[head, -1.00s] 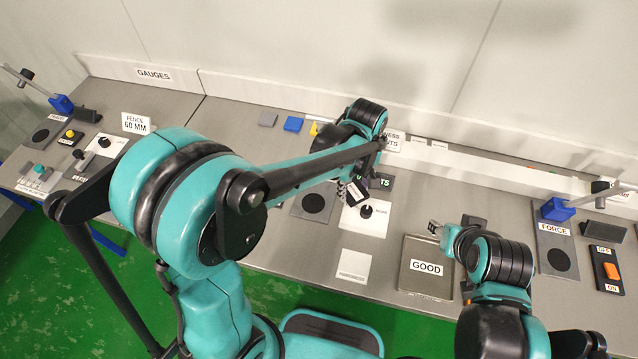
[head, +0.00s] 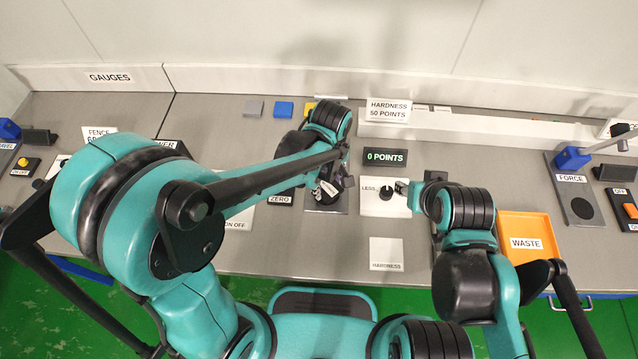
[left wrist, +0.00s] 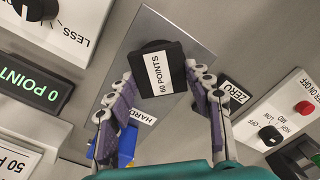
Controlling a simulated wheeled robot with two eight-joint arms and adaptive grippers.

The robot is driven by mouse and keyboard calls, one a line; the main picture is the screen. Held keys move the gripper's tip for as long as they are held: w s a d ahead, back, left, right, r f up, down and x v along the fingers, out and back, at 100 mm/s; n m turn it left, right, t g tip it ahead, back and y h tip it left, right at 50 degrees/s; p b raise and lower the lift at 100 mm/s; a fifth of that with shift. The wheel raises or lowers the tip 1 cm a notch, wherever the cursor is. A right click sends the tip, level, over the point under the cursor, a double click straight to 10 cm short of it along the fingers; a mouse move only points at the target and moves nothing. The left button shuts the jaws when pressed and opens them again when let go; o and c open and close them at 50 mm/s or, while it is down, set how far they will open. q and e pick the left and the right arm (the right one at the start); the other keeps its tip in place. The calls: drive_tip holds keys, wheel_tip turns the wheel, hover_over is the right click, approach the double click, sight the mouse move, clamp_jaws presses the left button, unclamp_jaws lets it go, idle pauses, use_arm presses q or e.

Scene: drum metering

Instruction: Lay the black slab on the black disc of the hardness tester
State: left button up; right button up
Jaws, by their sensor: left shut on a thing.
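The black slab (head: 329,189), with a white label reading 60 POINTS, is in my left gripper (head: 334,182). In the left wrist view the slab (left wrist: 160,75) sits between the two purple-padded fingers of the left gripper (left wrist: 160,82), which is shut on it. The slab is over the grey plate of the hardness tester (left wrist: 195,42) and hides most of the black disc (left wrist: 151,45), whose dark rim shows past the slab's edge. I cannot tell whether they touch. My right gripper (head: 402,188) is by the LESS dial; its jaws are too small to judge.
A display reading 0 POINTS (head: 385,157) stands behind the LESS dial (head: 386,193). A ZERO button (head: 281,197) is left of the tester. An orange WASTE tray (head: 528,238) and the FORCE tester (head: 577,195) are to the right. Small grey and blue blocks (head: 284,109) lie behind.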

use_arm(q)
drive_tip(key=shift+w+a+f+b, duration=0.15)
drive_tip(key=shift+a+f+b, duration=0.05)
drive_tip(key=shift+f, duration=0.4)
drive_tip(key=shift+w+a+f+b, duration=0.15)
drive_tip(key=shift+f+b, duration=0.05)
drive_tip(key=shift+f, duration=0.35)
drive_tip(key=shift+r, duration=0.1)
drive_tip(key=shift+s+d, duration=0.2)
drive_tip(key=shift+s, duration=0.05)
drive_tip(key=o, duration=1.2)
drive_tip(key=shift+w+a, duration=0.1)
drive_tip(key=shift+c, duration=0.2)
use_arm(e)
drive_tip(key=shift+w+a+f, duration=0.25)
drive_tip(key=shift+a+f, duration=0.05)
drive_tip(key=shift+f, duration=0.15)
drive_tip(key=shift+w+a+f, duration=0.25)
drive_tip(key=shift+f, duration=0.15)
